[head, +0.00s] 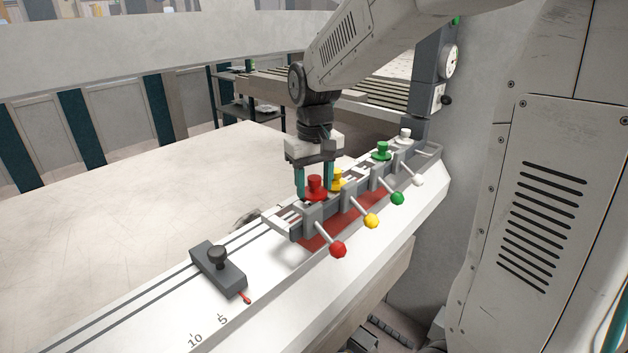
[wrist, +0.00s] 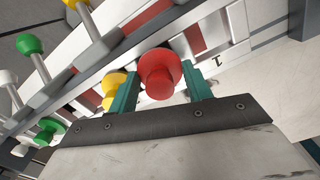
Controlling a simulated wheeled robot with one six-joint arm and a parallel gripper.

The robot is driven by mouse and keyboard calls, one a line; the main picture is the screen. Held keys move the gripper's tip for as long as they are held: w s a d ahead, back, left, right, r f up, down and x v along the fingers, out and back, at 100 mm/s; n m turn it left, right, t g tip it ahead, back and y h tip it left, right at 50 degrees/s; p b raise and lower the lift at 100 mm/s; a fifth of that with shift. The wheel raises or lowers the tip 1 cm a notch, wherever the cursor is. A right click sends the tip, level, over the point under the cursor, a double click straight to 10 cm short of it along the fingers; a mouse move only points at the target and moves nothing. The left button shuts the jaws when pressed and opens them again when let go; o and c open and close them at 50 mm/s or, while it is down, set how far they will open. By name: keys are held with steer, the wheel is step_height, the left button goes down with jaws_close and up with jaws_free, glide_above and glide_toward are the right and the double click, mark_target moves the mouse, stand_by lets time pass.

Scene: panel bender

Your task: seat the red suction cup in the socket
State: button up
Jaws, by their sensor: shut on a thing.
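The red suction cup (head: 316,188) is at the near end of the rail, upright, with a wide lower flange. My gripper (head: 315,188) points down over it, with its teal fingers on either side, shut on it. In the wrist view the red cup (wrist: 160,75) sits between the two fingers (wrist: 160,88). The cup is at or just above the rail behind the red-knobbed lever (head: 338,249). Its socket is hidden below it, and I cannot tell whether the cup rests in it.
Yellow (head: 337,180), green (head: 382,151) and white (head: 404,136) cups stand farther along the rail (head: 284,222), the yellow one close to my fingers. Levers with coloured knobs (head: 372,221) stick out in front. A dark stop block (head: 218,270) sits nearer on the white beam.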

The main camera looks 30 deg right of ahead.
steer(key=o, duration=1.1)
steer(key=shift+c, duration=0.2)
steer(key=shift+r, duration=3.9)
